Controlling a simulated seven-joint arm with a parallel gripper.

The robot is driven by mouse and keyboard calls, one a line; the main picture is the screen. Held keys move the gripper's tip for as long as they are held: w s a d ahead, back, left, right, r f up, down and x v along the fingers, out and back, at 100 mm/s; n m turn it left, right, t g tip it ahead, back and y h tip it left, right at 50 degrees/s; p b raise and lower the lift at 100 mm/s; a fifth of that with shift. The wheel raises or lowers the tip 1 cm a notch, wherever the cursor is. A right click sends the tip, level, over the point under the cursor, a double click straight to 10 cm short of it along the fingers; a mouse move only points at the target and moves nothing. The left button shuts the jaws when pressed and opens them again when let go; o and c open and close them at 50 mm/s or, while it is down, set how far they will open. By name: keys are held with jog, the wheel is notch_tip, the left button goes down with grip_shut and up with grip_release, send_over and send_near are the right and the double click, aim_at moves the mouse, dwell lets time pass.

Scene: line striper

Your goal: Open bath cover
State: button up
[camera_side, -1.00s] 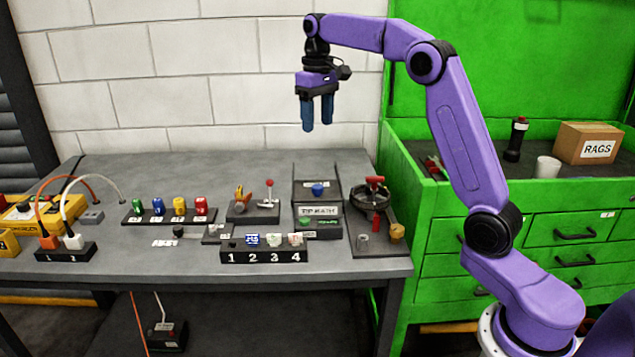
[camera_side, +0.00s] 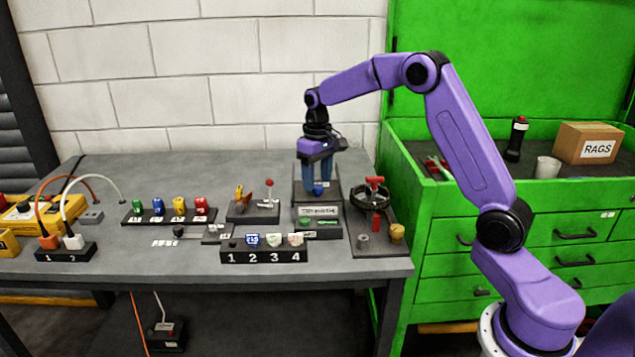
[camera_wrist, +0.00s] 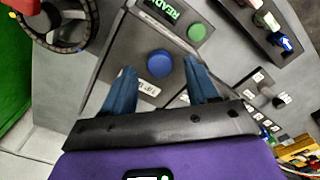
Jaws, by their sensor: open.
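The bath cover (camera_side: 302,186) is a dark grey panel with a blue knob (camera_side: 318,189), at the back of the tip bath unit on the bench. The wrist view shows the blue knob (camera_wrist: 160,63) and part of a white label on the cover. My gripper (camera_side: 318,190) points down just above the cover, its two blue fingers apart around the knob in the side view. In the wrist view my gripper (camera_wrist: 163,78) is open, with the knob ahead of and between the fingertips. I cannot tell whether either finger touches it.
In front of the cover are the bath's label panel (camera_side: 319,211) and a green button (camera_side: 305,222). A red-handled valve wheel (camera_side: 374,195) stands close on the right. A lever block (camera_side: 254,210) is on the left, and a numbered rack (camera_side: 264,256) is in front.

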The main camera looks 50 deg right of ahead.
jog(key=shift+f, duration=0.9)
grip_shut()
jog(key=w+d, duration=0.7)
jog(key=shift+w, duration=0.15)
jog(key=shift+d+r, duration=0.1)
grip_release()
notch_tip(320, 180, up, 12)
dwell(0.4)
dwell(0.3)
